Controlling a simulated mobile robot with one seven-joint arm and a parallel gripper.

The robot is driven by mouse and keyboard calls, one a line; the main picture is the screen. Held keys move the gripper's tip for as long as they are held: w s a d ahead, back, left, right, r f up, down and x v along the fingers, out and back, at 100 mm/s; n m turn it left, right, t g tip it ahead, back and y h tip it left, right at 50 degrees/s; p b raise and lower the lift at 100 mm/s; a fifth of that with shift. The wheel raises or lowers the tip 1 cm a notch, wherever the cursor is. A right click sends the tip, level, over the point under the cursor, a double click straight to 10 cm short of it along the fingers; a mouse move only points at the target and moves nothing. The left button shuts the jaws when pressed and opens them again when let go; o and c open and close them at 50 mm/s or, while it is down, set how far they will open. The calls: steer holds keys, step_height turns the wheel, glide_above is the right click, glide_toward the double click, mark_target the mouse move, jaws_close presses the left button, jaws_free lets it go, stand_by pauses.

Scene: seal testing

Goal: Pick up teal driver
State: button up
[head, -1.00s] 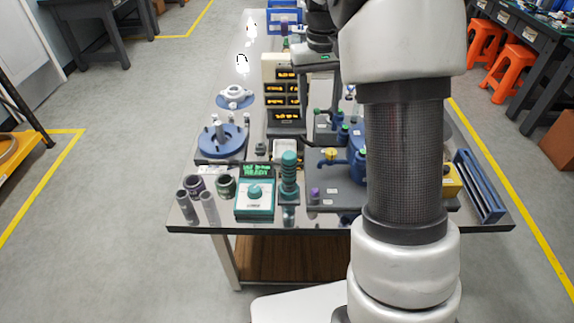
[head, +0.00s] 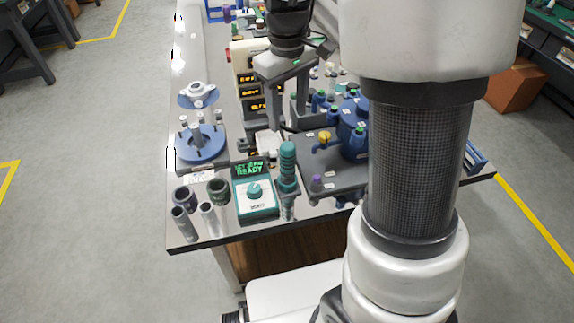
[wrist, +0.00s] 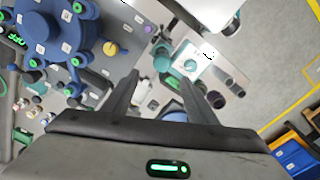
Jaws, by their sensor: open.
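The teal driver (head: 288,160) stands upright near the front of the table, just right of the teal control box (head: 255,197). Its ribbed teal handle is on top. In the wrist view the driver (wrist: 162,62) appears end-on, beyond and between the fingertips. My gripper (head: 286,122) is open and empty, behind and above the driver in the head view. In the wrist view my gripper (wrist: 160,80) has its two fingers spread apart. I see no contact with the driver.
A grey plate (head: 335,182) with a blue valve body (head: 352,137) and a yellow knob stands close to the driver's right. Grey tubes (head: 182,222) and dark rings stand at the left front. A blue round fixture (head: 200,150) sits behind them. Amber displays (head: 250,92) stand behind.

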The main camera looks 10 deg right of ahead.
mark_target(287, 156)
step_height(287, 156, down, 9)
steer(key=shift+b, duration=0.8)
steer(key=shift+s+a+f+b, duration=0.1)
steer(key=shift+f+b, duration=0.25)
steer(key=shift+f, duration=1)
steer(key=shift+a+f+b, duration=0.1)
steer(key=shift+f+b, duration=0.25)
steer(key=shift+f, duration=1)
steer(key=shift+c, duration=0.4)
steer(key=c, duration=1.1)
steer(key=shift+r, duration=0.1)
steer(key=shift+c, duration=0.4)
